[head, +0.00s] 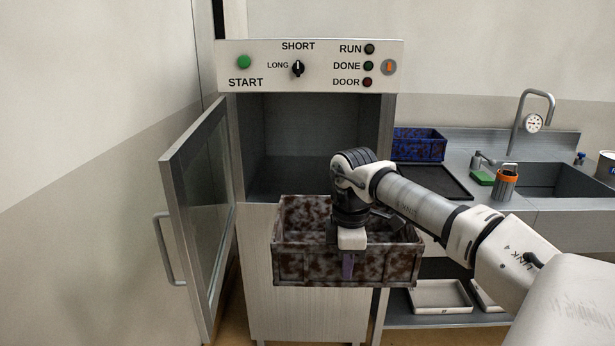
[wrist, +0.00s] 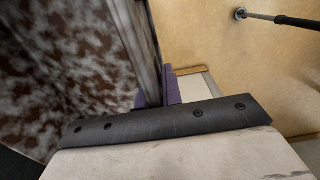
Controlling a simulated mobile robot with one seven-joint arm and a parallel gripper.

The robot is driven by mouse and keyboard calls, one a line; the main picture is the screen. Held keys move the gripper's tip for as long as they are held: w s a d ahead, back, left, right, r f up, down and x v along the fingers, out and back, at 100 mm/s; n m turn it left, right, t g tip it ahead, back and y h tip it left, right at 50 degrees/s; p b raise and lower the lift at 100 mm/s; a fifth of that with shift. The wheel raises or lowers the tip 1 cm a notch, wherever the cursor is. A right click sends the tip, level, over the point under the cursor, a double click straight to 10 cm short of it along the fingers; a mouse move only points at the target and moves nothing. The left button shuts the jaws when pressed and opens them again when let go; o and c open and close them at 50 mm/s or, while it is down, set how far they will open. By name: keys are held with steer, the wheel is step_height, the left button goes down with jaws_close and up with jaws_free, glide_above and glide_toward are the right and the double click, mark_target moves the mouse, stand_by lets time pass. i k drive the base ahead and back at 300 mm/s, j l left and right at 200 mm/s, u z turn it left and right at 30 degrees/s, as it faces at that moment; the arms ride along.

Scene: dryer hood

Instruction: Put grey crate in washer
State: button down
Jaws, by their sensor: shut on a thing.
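A crate mottled grey and brown (head: 309,264) hangs in front of the washer (head: 256,236), with its rim near the sill of the chamber. My gripper (head: 347,264) is shut on the crate's near wall, with a purple finger showing outside that wall. In the wrist view the mottled crate (wrist: 58,70) fills the left side, and the purple fingers of my gripper (wrist: 155,97) straddle the wall's edge. The washer's chamber (head: 310,130) is open and looks empty. Its glass door (head: 205,200) is swung open to the left. My wrist hides part of the crate's inside.
A blue mottled crate (head: 418,145) stands on the counter at right, behind a dark tray (head: 436,182). A sink (head: 550,178), tap and orange-topped container (head: 507,182) are further right. Pale trays (head: 438,296) lie on the shelf below. The open door bounds the left side.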

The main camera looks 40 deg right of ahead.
mark_target(324, 183)
steer(key=i+l, duration=0.95)
steer(key=l, duration=0.25)
steer(key=i+l, duration=0.1)
steer(key=l, duration=0.15)
steer(key=i+l, duration=0.15)
steer(key=l+u, duration=0.05)
steer(key=l, duration=0.05)
